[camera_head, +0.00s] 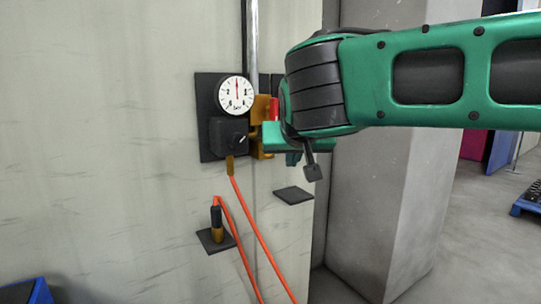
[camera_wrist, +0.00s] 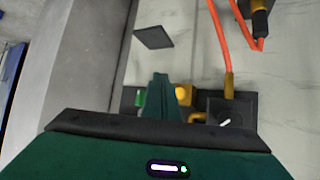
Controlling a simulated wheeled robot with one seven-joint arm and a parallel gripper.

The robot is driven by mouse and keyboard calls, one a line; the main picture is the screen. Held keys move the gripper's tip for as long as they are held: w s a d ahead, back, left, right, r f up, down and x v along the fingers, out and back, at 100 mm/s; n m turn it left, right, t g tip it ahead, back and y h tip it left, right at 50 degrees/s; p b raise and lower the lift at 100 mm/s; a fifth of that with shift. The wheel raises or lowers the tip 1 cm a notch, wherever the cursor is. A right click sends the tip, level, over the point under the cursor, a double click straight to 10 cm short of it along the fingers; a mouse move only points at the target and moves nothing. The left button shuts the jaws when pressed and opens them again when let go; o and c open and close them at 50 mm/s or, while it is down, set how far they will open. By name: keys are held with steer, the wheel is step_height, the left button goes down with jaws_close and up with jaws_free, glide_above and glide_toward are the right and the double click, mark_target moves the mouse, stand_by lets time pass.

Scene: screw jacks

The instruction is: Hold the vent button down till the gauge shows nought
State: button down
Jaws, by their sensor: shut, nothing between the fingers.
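The round white gauge (camera_head: 237,93) is on a dark wall panel (camera_head: 208,143). Its red needle points straight up, between the 2 and the 4, well off nought. Below it is a black knob box (camera_head: 228,135), which also shows in the wrist view (camera_wrist: 228,112). A gold fitting (camera_head: 258,110) sits right of the gauge; its yellow part shows in the wrist view (camera_wrist: 184,92). I cannot tell for sure which part is the vent button. My gripper (camera_wrist: 160,78) is shut and empty, in front of the fittings. In the head view it hides part of them; contact is unclear.
A red part (camera_head: 274,108) shows beside the gold fitting. An orange hose (camera_head: 252,222) hangs from a brass end below the knob box. A dark plug holder (camera_head: 215,240) and an empty dark plate (camera_head: 294,195) jut from the wall. A grey pillar (camera_head: 385,200) stands right.

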steer(key=w+a, duration=0.3)
steer(key=w, duration=0.2)
steer(key=shift+w+a, duration=0.2)
steer(key=shift+a, duration=0.1)
steer(key=shift+w+a+r, duration=0.1)
steer(key=shift+w+a, duration=0.45)
steer(key=shift+w, duration=0.05)
stand_by(2.9)
steer(key=shift+s, duration=0.1)
stand_by(1.9)
steer(key=shift+s+d, duration=0.5)
steer(key=shift+s, duration=0.15)
steer(key=shift+s+d, duration=0.7)
steer(key=shift+s, duration=0.35)
steer(key=shift+s+d, duration=0.7)
steer(key=shift+s, duration=0.35)
